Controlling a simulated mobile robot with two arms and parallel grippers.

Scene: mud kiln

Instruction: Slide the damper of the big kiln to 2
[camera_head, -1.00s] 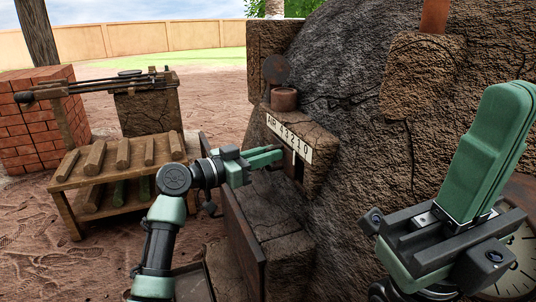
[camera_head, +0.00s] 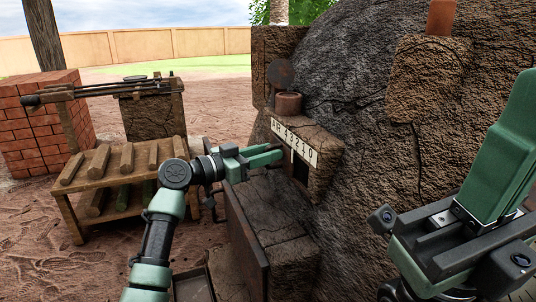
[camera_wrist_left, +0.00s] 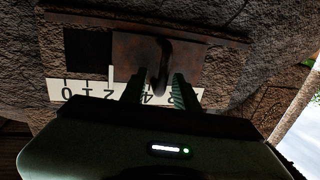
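The big kiln (camera_head: 365,110) is a dark, rough mud dome. On its front a white scale (camera_head: 283,132) reads AIR 4 3 2 1 0. The damper, a rusty plate (camera_wrist_left: 133,52) with a curved handle (camera_wrist_left: 165,65), shows upside down in the left wrist view. A white mark (camera_wrist_left: 111,73) on it stands at about the 2. My left gripper (camera_head: 282,151) is at the scale. In the wrist view its fingers (camera_wrist_left: 158,90) are apart, one each side of the handle, with gaps visible. My right gripper (camera_head: 505,150) is partly cut off at the right.
A dark opening (camera_wrist_left: 88,48) shows beside the plate. A stone ledge with a rusty upright sheet (camera_head: 247,240) lies below my left gripper.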

